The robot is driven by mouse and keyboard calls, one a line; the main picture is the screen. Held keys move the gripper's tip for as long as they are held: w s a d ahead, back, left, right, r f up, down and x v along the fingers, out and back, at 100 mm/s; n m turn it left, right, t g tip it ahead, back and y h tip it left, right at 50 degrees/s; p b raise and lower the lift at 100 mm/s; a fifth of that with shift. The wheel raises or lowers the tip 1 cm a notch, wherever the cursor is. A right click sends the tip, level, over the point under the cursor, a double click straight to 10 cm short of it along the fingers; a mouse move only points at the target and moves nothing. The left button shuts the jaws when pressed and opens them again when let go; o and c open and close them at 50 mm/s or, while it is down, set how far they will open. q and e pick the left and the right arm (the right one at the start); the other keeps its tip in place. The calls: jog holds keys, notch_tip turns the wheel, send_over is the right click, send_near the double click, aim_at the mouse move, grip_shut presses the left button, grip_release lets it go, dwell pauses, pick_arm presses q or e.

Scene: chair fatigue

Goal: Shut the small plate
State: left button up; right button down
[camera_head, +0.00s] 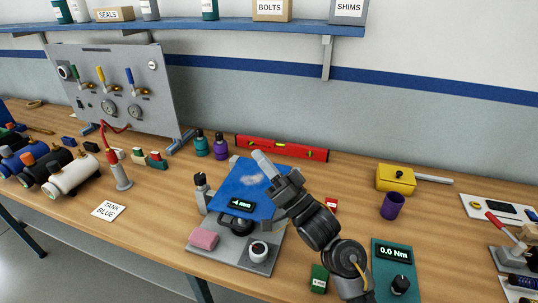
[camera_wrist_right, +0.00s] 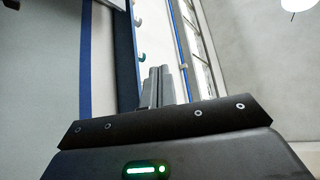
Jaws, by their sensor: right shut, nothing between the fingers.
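A blue plate (camera_head: 236,181) with a pale worn patch sits above a grey base (camera_head: 228,255) near the middle of the bench. It looks tilted; how far it stands open I cannot tell. A small display (camera_head: 241,204) reading in mm shows at its front edge. My right gripper (camera_head: 259,157) is shut and empty, its fingers in front of the plate's right part in the head view and hiding some of it. Whether they touch it I cannot tell. The shut fingers also show in the right wrist view (camera_wrist_right: 160,85); the plate does not. My left gripper is out of view.
A red level (camera_head: 281,149) lies behind. A teal meter (camera_head: 396,270) reading 0.0 Nm and a purple cup (camera_head: 393,206) are to the right. Tanks (camera_head: 72,176) are left.

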jog(key=shift+s+f+n, duration=0.2)
jog(key=shift+f+n, duration=0.1)
jog(key=shift+f, duration=0.05)
dwell(0.3)
jog(key=v, duration=0.7)
jog(key=shift+d+f, duration=0.15)
jog(key=shift+f, duration=0.05)
jog(key=shift+s, duration=0.15)
